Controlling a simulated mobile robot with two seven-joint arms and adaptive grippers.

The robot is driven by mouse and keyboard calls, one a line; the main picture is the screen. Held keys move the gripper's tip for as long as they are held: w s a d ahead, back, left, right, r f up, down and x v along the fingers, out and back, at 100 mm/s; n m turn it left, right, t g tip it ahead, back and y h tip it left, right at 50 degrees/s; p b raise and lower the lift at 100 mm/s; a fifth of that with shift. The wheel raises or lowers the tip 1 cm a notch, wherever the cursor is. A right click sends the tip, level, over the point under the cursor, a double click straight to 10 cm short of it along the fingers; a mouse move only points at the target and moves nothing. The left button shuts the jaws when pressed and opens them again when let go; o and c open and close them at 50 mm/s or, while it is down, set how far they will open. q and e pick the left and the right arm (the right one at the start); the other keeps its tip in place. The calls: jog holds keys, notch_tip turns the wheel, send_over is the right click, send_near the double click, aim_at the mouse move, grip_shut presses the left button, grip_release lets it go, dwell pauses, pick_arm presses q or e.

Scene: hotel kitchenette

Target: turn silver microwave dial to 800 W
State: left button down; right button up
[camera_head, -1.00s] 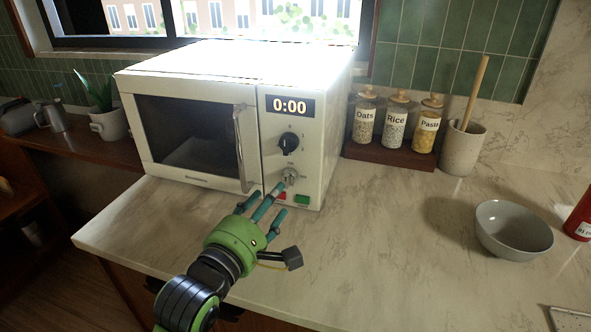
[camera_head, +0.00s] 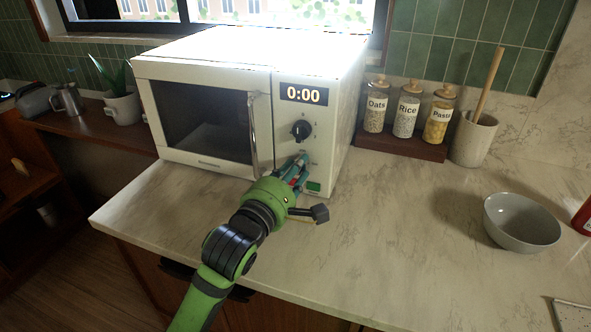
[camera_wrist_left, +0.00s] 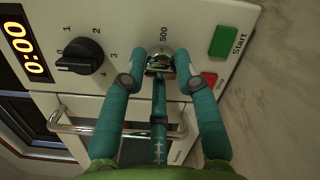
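The white microwave (camera_head: 208,165) stands on the counter with its door shut; its display reads 0:00. The silver dial (camera_wrist_left: 160,58) is the lower knob of the control panel, with a 500 label beside it in the left wrist view. My left gripper (camera_head: 299,160) is at this dial and hides most of it in the head view. In the left wrist view its teal fingers (camera_wrist_left: 160,65) are drawn in closely around the dial and look shut on it. The dial's pointer is hidden. My right gripper is not in view.
The black dial (camera_head: 301,131) sits above the silver one. The green Start button (camera_head: 313,187) and red Stop button (camera_wrist_left: 210,80) are close to my fingers. The door handle (camera_head: 254,135) is left of them. Jars (camera_head: 407,115) stand behind right; a grey bowl (camera_head: 521,222) is farther right.

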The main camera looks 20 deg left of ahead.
pick_arm(q)
jog(key=m+y+p, duration=0.1)
jog(key=m+p, duration=0.4)
jog(key=m, duration=0.3)
jog(key=m+y+p, duration=0.1)
jog(key=m+p, duration=0.5)
jog(key=m, duration=0.1)
jog(key=m+g+y+p, duration=0.1)
jog(key=m+p, duration=0.5)
jog(key=m, duration=0.2)
jog(key=shift+s+d+f+m, duration=0.1)
jog(key=shift+d+f+m, duration=0.05)
jog(key=shift+d+m, duration=0.15)
jog(key=m+y, duration=0.1)
jog(key=m, duration=0.3)
jog(key=shift+f+t, duration=0.1)
jog(key=shift+t, duration=0.2)
jog(key=m+b, duration=0.1)
jog(key=m, duration=0.4)
jog(key=shift+m+t+b, duration=0.3)
jog(key=shift+b, duration=0.05)
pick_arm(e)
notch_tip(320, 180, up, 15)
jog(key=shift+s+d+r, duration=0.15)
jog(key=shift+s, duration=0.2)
pick_arm(q)
jog(key=c, duration=1)
grip_release()
jog(key=shift+a, duration=0.1)
